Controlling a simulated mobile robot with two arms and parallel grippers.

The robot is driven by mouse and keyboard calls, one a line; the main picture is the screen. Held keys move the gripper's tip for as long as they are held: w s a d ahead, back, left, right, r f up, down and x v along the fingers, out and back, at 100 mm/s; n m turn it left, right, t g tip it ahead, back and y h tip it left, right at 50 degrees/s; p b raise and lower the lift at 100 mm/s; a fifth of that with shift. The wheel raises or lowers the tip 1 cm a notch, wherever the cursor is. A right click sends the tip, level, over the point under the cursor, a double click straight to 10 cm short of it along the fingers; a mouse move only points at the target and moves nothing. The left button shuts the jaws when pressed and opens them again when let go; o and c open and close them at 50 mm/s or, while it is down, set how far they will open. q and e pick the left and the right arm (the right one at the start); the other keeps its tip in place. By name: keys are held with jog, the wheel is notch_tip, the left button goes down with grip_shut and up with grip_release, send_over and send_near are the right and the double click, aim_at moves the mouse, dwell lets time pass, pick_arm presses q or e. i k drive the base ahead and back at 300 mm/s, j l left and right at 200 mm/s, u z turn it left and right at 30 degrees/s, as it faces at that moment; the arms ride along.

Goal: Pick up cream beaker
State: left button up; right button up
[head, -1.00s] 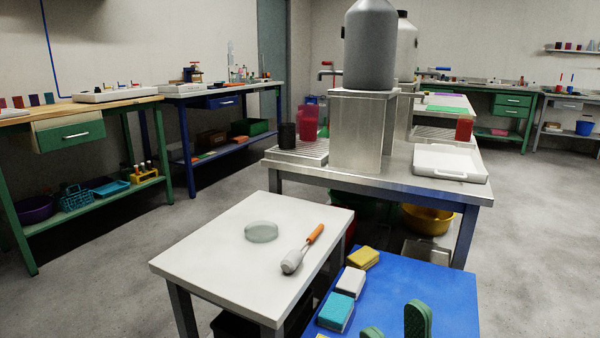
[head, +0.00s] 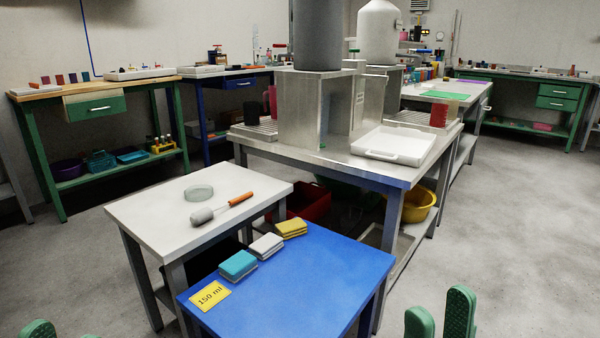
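I cannot make out a cream beaker in the head view. A yellow card (head: 210,296) marked "150 ml" lies at the near left corner of the blue table (head: 310,285). My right gripper (head: 440,318) shows at the bottom right as two green fingers with a gap between them. It is open with nothing visible between the fingertips, to the right of the blue table. My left gripper (head: 64,334) shows only its green fingertips at the bottom left edge. They are well apart, and the rest is out of frame.
Behind stands a steel bench with a white tray (head: 392,145). Floor at right is clear.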

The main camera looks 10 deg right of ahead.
aim_at(452, 103)
jog(key=i+l, duration=0.15)
jog(key=l, duration=0.3)
jog(key=i+l+u, duration=0.1)
jog(key=l, duration=0.35)
jog(key=i+l, duration=0.15)
jog(key=l, duration=0.3)
jog(key=i+l+u, duration=0.1)
jog(key=l, duration=0.35)
jog(key=i+l, duration=0.15)
jog(key=l, duration=0.35)
jog(key=i+l, duration=0.2)
jog(key=l, duration=0.15)
jog(key=i+l+u, duration=0.1)
jog(key=l, duration=0.25)
jog(key=i+l, duration=0.25)
jog(key=l, duration=0.15)
jog(key=i+l, duration=0.15)
jog(key=l, duration=0.2)
jog(key=i+l+u, duration=0.1)
jog(key=l, duration=0.25)
jog(key=i+l, duration=0.2)
jog(key=l, duration=0.2)
jog(key=i+l, duration=0.15)
jog(key=l, duration=0.25)
jog(key=i+l+u, duration=0.1)
jog(key=l, duration=0.25)
jog(key=i, duration=0.1)
